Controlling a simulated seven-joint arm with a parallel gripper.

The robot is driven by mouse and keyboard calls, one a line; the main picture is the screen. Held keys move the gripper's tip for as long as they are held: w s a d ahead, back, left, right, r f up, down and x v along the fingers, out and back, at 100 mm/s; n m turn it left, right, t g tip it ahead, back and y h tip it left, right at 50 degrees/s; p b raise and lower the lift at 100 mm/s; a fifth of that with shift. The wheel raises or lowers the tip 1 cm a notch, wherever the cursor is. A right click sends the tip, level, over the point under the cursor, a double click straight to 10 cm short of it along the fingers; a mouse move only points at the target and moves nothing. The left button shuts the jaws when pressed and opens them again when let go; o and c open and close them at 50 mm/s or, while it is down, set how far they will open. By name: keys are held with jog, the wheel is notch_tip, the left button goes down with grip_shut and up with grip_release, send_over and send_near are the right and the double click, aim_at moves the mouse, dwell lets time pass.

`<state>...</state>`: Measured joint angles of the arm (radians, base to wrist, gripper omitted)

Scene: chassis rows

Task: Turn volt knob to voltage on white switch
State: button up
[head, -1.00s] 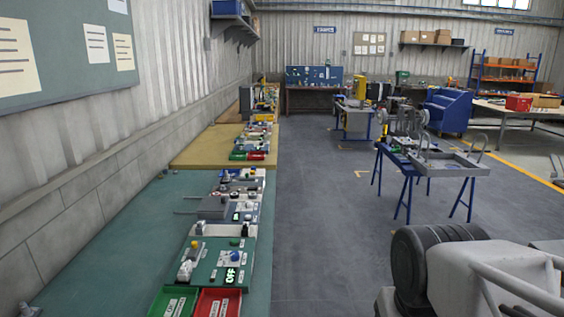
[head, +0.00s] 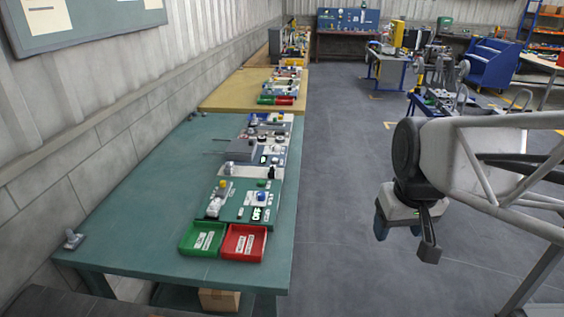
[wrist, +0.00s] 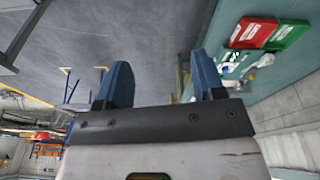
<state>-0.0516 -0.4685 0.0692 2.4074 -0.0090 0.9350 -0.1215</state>
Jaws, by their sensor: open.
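The bench panels stand in a row on a teal table (head: 150,195) at the left in the head view. The nearest green panel (head: 232,212) carries a yellow knob, a blue knob, a white part and a small lit display (head: 257,213). A white panel (head: 250,175) with black knobs lies just behind it. I cannot tell which is the volt knob or the white switch at this size. My gripper (head: 405,238) hangs over the floor, well right of the table and apart from the panels. In the wrist view its two blue fingers (wrist: 162,85) are apart with nothing between them.
A green tray (head: 202,239) and a red tray (head: 244,243) sit at the table's near edge. A small grey part (head: 73,239) lies at the near left corner. A yellow-topped table (head: 235,92) stands behind. The floor (head: 335,180) between table and gripper is clear.

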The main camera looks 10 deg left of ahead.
jog(key=w+a+n, duration=0.3)
jog(key=w+a, duration=0.2)
jog(key=w, duration=0.8)
jog(key=n+g, duration=0.2)
jog(key=n, duration=0.8)
send_over(261, 194)
notch_tip(261, 194, down, 21)
jog(key=shift+d+f, duration=0.1)
jog(key=shift+d, duration=0.05)
jog(key=shift+w+a+f, duration=0.2)
jog(key=shift+f, duration=0.15)
jog(key=shift+f, duration=3.75)
jog(key=shift+c, duration=0.2)
